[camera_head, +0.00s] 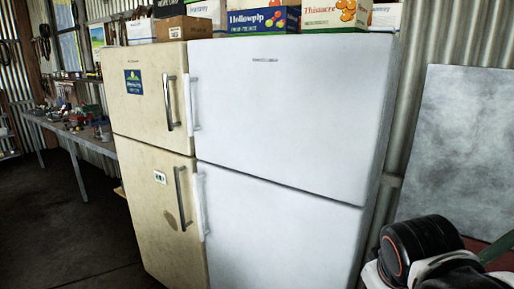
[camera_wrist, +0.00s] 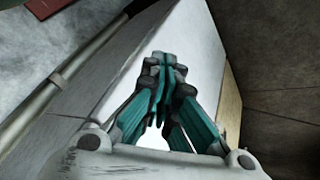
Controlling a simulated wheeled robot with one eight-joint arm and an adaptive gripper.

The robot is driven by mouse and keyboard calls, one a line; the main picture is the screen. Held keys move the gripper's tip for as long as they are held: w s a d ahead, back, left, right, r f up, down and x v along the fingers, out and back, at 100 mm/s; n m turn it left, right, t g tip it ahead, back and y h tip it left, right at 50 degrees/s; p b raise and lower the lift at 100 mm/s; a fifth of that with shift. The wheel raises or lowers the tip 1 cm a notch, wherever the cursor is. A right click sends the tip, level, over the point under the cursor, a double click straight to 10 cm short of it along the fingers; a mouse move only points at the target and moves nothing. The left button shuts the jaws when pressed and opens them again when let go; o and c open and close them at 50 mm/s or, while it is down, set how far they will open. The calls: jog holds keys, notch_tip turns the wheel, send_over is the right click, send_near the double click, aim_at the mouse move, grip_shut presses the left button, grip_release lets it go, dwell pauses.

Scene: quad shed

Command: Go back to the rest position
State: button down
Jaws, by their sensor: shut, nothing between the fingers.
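My gripper (camera_wrist: 163,62) shows in the wrist view, with teal fingers closed together and nothing between them. A white surface lies behind the fingers and looks like the side and front of the white fridge. In the head view, part of my arm, black and white with an orange ring, shows at the lower right; my gripper is not visible there. The white fridge (camera_head: 285,115) stands in the middle with both doors shut. An older cream fridge (camera_head: 145,150) stands left of it, also shut.
Several cardboard boxes (camera_head: 335,15) sit on top of the fridges. A cluttered workbench (camera_head: 95,142) runs along the left. A grey panel (camera_head: 460,150) leans at the right by the corrugated wall. The dark floor (camera_head: 65,220) at the left is clear.

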jog(key=shift+f, duration=0.1)
jog(key=s+a+m+y, duration=0.1)
jog(key=a, duration=0.1)
jog(key=s+a+f+m+t+y, duration=0.1)
jog(key=s, duration=0.1)
jog(key=shift+a+m+t, duration=0.3)
jog(key=shift+a, duration=0.1)
jog(key=shift+d, duration=0.1)
